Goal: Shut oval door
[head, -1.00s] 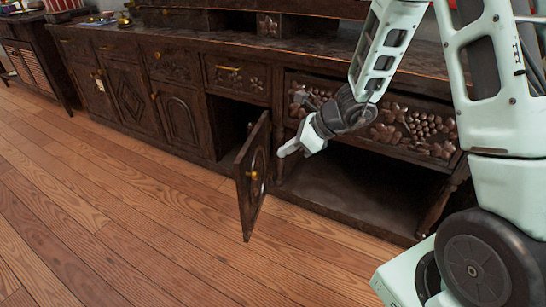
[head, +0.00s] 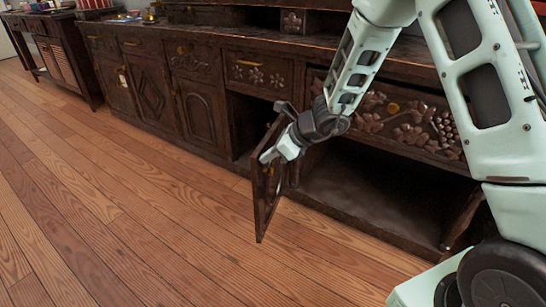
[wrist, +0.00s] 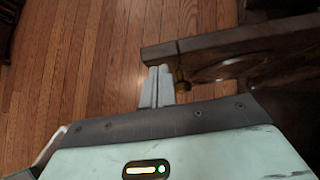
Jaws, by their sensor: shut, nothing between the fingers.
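The oval door (head: 267,190) is a dark carved wooden cabinet door, swung well open and sticking out from the cabinet front over the floor. Its dark cupboard opening (head: 245,125) shows behind it. My gripper (head: 270,158) is shut and empty, at the upper part of the door, partly covering it. In the wrist view my shut fingers (wrist: 157,87) are beside the free end of the door (wrist: 215,45), close to a small brass knob (wrist: 181,80). I cannot tell whether they touch.
A long dark cabinet (head: 200,105) with drawers and other shut doors runs along the wall. An open lower compartment (head: 365,195) lies right of the door. The wooden floor (head: 130,220) in front is clear.

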